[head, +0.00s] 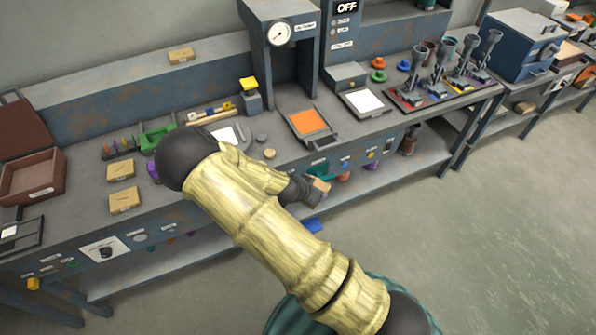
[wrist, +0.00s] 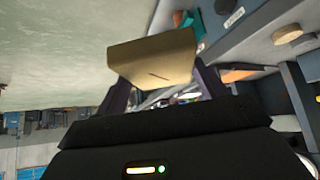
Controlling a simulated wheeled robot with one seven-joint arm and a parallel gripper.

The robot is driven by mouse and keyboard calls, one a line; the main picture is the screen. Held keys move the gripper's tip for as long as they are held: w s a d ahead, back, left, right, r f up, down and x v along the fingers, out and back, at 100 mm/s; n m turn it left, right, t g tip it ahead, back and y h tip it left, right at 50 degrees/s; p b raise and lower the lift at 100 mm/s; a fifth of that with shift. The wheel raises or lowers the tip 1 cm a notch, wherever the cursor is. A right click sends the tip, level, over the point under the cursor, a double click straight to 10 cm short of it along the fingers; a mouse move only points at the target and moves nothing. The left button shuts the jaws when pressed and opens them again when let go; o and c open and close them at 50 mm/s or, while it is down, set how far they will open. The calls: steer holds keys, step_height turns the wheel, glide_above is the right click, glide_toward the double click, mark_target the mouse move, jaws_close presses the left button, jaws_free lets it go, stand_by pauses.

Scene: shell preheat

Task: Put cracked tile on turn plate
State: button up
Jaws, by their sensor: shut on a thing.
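My gripper (head: 308,190) is shut on a tan tile (head: 320,186), held out beyond the front edge of the bench. In the wrist view the tile (wrist: 150,55) sits between the two dark fingers (wrist: 160,80) and shows a short dark line on its face, like a crack. I cannot tell for sure which thing is the turn plate. A pale plate (head: 228,134) on the bench is partly hidden by my arm.
Two tan tiles (head: 121,170) (head: 125,200) lie on the bench at left. An orange-topped tray (head: 310,122), a white-topped tray (head: 364,101) and a press with a dial (head: 281,34) stand further right. A lower shelf (head: 410,160) runs underneath. Floor at right is clear.

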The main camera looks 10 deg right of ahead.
steer(key=d+n, duration=0.1)
steer(key=d+f+n+y, duration=0.1)
steer(key=d+f+n+t+y, duration=0.1)
steer(key=shift+s+n, duration=0.3)
steer(key=shift+s, duration=0.05)
steer(key=shift+s+d+f+n+t+y, duration=0.2)
steer(key=shift+f+n+t+y, duration=0.15)
steer(key=shift+n, duration=0.25)
steer(key=shift+s+n+y, duration=0.2)
steer(key=shift+n+y, duration=0.25)
steer(key=shift+n, duration=0.25)
steer(key=shift+s+a+n+t+y, duration=0.1)
steer(key=shift+s+n+t+y, duration=0.1)
steer(key=shift+n+y, duration=0.25)
steer(key=shift+s+a+n+t+y, duration=0.15)
steer(key=shift+n+y, duration=0.1)
steer(key=shift+n, duration=0.3)
steer(key=shift+a, duration=0.15)
steer(key=shift+s, duration=0.1)
